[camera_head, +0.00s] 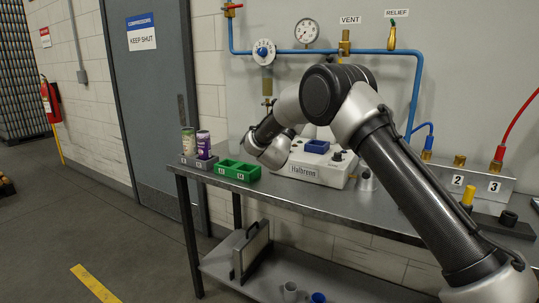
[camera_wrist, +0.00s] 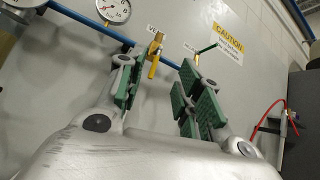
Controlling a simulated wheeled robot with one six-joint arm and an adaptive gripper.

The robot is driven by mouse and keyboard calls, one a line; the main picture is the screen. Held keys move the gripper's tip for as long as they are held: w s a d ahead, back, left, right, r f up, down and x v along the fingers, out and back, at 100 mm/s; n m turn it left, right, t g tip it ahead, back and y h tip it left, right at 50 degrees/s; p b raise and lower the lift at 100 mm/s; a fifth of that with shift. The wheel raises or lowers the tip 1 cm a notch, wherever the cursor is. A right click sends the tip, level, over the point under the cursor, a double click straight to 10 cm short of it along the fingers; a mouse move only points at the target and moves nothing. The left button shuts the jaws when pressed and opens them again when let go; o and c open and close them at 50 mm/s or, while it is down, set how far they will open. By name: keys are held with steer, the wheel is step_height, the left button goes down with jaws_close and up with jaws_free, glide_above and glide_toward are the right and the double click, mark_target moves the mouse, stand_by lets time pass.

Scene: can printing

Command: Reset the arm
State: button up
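My gripper (camera_wrist: 160,84) is open in the wrist view, its two green-padded fingers apart with nothing between them. Behind the fingers are the wall, a blue pipe and a yellow-handled valve. In the head view my arm rises from the lower right, bends above the workbench (camera_head: 400,218) and comes down behind the green tray. The gripper's fingers cannot be made out there. The white machine (camera_head: 308,171) marked Halbronn stands behind and right of my arm's end, with a blue square piece (camera_head: 317,146) on top.
Gauges, valves and blue pipes (camera_head: 355,52) line the wall.

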steer(key=w+a+f+n+g+y, duration=0.1)
steer(key=w+a+f+n+y, duration=0.35)
steer(key=f+n+y, duration=0.6)
steer(key=w+a+f+n+g+y, duration=0.1)
steer(key=w+a+f+n+y, duration=0.2)
steer(key=a+f+n+y, duration=0.7)
steer(key=s+d+n+g, duration=0.5)
steer(key=s+n, duration=0.1)
steer(key=n, duration=0.5)
steer(key=s+d+r+n+g+h, duration=0.1)
steer(key=s+d+r+n+g, duration=0.2)
steer(key=s+d, duration=0.8)
steer(key=s+d+r+n+g+h, duration=0.1)
steer(key=s+d+r+n+g, duration=0.2)
steer(key=s+d, duration=0.8)
steer(key=s+d+r+n+g+h, duration=0.1)
steer(key=s+d+r+n+g, duration=0.2)
steer(key=s+d, duration=0.8)
steer(key=s+n, duration=0.2)
steer(key=s, duration=1.8)
steer(key=shift+d, duration=0.3)
